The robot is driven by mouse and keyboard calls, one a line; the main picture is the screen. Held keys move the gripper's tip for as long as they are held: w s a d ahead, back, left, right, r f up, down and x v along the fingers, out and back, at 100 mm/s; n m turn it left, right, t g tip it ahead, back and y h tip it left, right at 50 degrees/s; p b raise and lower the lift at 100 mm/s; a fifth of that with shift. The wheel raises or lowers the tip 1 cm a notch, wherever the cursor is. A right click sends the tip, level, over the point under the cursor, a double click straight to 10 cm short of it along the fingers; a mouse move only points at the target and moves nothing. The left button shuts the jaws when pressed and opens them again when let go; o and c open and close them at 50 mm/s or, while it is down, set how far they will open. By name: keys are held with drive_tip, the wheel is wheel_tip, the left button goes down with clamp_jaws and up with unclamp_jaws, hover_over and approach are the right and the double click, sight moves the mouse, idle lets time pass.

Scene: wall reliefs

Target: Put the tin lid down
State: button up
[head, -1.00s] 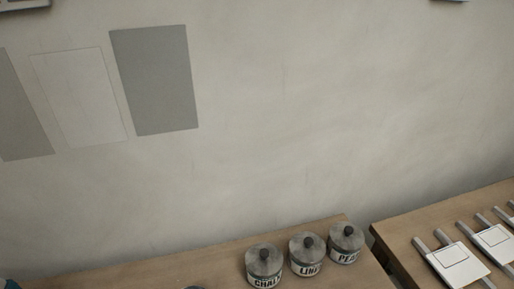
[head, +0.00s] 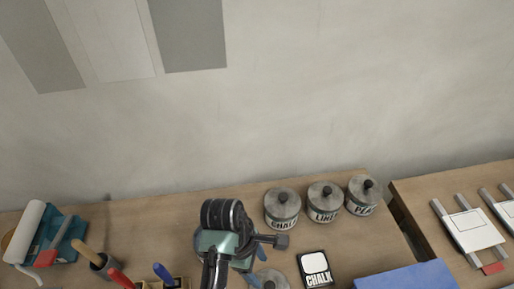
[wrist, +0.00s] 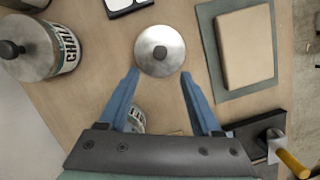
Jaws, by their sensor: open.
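The tin lid is a round grey metal disc with a dark knob. In the wrist view the lid (wrist: 160,40) lies just beyond my fingertips, apparently on the wooden bench. In the head view the lid (head: 271,280) is at the bottom edge, partly cut off. My gripper (wrist: 159,75) is open with its blue fingers apart and nothing held between them. It also shows in the head view (head: 257,266), where the arm hides part of it. A pale lettered shape (wrist: 136,120) shows between the fingers, mostly hidden.
Lidded tins labelled CHALK (head: 282,211), LIME (head: 323,205) and one more (head: 362,199) stand near the wall. A CHALK card (head: 315,269) and blue panel (head: 405,278) lie to the right.

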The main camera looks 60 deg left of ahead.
drive_tip(key=shift+s+a+r, duration=0.1)
drive_tip(key=shift+r, duration=0.4)
drive_tip(key=w+r+m+t+y, duration=0.5)
drive_tip(key=w+r+m+t, duration=0.3)
drive_tip(key=w+r, duration=1.1)
drive_tip(key=w+d+r+m+t+y, duration=0.1)
drive_tip(key=w+d+r+m+t, duration=0.15)
drive_tip(key=r, duration=0.45)
drive_tip(key=w+d+r+m+t, duration=0.1)
drive_tip(key=w+d+r+m, duration=0.25)
drive_tip(key=r, duration=0.35)
drive_tip(key=s+d+r+m+t, duration=0.1)
drive_tip(key=d+r+m+t, duration=0.25)
drive_tip(key=r, duration=0.45)
drive_tip(key=d+r+m+t, duration=0.2)
drive_tip(key=d+r, duration=0.2)
drive_tip(key=r, duration=0.3)
drive_tip(key=s+d+r+m+t+h, duration=0.2)
drive_tip(key=s+d+r+m+t, duration=0.1)
drive_tip(key=r, duration=0.5)
drive_tip(key=s+d+r+m+t+h, duration=0.1)
drive_tip(key=s+d+r+m+t, duration=0.3)
drive_tip(key=s+d+r, duration=0.3)
wheel_tip(320, 180, up, 2)
drive_tip(key=shift+s+r+t+h, duration=0.15)
drive_tip(key=shift+s+t+h, duration=0.25)
drive_tip(key=shift+s+t, duration=0.3)
